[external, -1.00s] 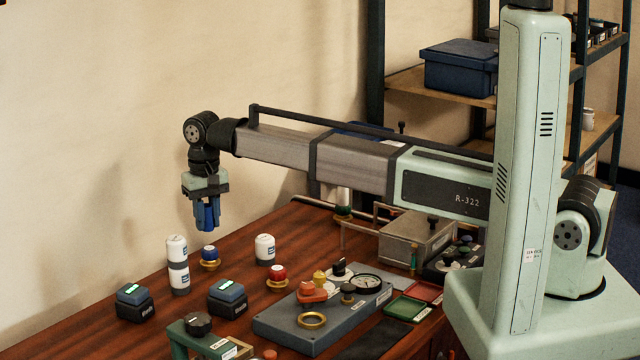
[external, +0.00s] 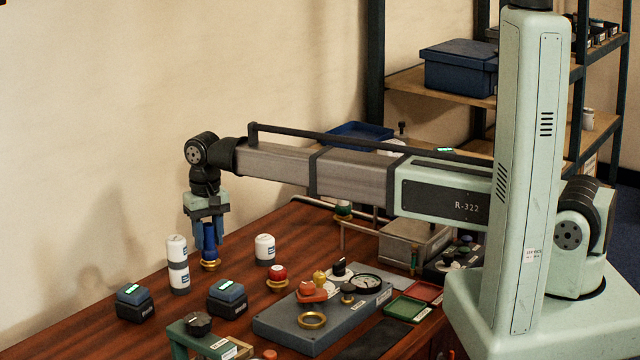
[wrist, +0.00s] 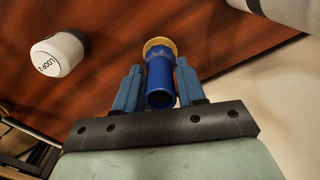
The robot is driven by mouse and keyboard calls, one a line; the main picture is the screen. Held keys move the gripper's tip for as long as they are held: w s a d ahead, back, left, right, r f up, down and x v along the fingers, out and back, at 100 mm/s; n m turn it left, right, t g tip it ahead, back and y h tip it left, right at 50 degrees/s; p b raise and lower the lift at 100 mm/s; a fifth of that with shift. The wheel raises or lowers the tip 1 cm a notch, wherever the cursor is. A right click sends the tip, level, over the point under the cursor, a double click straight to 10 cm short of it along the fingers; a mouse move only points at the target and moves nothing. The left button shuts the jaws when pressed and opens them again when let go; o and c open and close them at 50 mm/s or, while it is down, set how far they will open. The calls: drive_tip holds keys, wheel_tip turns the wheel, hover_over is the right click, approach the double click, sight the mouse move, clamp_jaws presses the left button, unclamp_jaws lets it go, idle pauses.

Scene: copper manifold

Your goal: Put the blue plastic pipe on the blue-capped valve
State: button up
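The blue plastic pipe (external: 209,240) stands upright on the blue-capped valve, whose brass base ring (external: 209,265) shows below it. The valve's blue cap is hidden. In the wrist view the pipe (wrist: 160,82) is seen from its open end, with the brass ring (wrist: 158,45) around its far end. My gripper (external: 209,238) is over the valve, with its fingers spread on either side of the pipe. In the wrist view, narrow gaps show between the pipe and the fingers of my gripper (wrist: 160,88).
A stack of white canisters (external: 178,264) stands close left of the valve. A single white canister (external: 265,249) and a red-capped valve (external: 277,277) stand to the right. Dark boxes with green displays (external: 228,298) and a grey gauge panel (external: 320,318) are nearer the front.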

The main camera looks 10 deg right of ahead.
sight(208, 228)
drive_tip(key=shift+o, duration=1.1)
drive_tip(key=shift+r, duration=0.1)
wheel_tip(208, 228, up, 12)
